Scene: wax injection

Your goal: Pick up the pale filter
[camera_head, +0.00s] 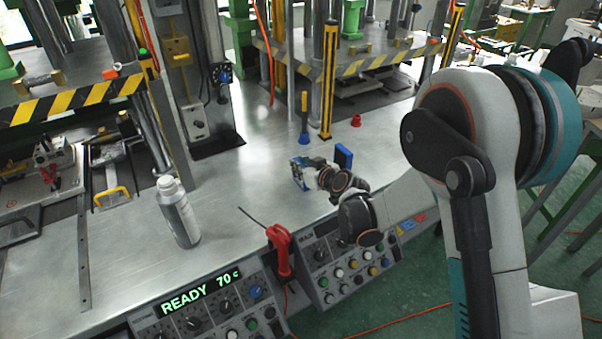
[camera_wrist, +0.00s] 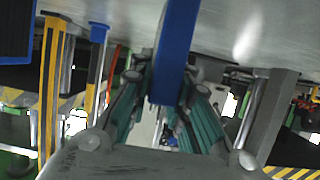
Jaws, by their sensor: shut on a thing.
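A thin blue-framed filter (camera_head: 299,173) is upright in my gripper (camera_head: 311,172), above or on the bench top; I cannot tell if it touches. Its frame and a paler face show small in the head view. In the wrist view the filter (camera_wrist: 176,45) appears edge-on as a blue strip between the two green-sided fingers of my gripper (camera_wrist: 165,88), which are shut on it.
A blue-based brush-like tool (camera_head: 304,130) and a yellow-black post (camera_head: 328,90) stand behind. A red cone (camera_head: 356,120) is further right. A grey bottle (camera_head: 178,212) and red tool (camera_head: 281,248) stand left and front. Bench is clear between bottle and gripper.

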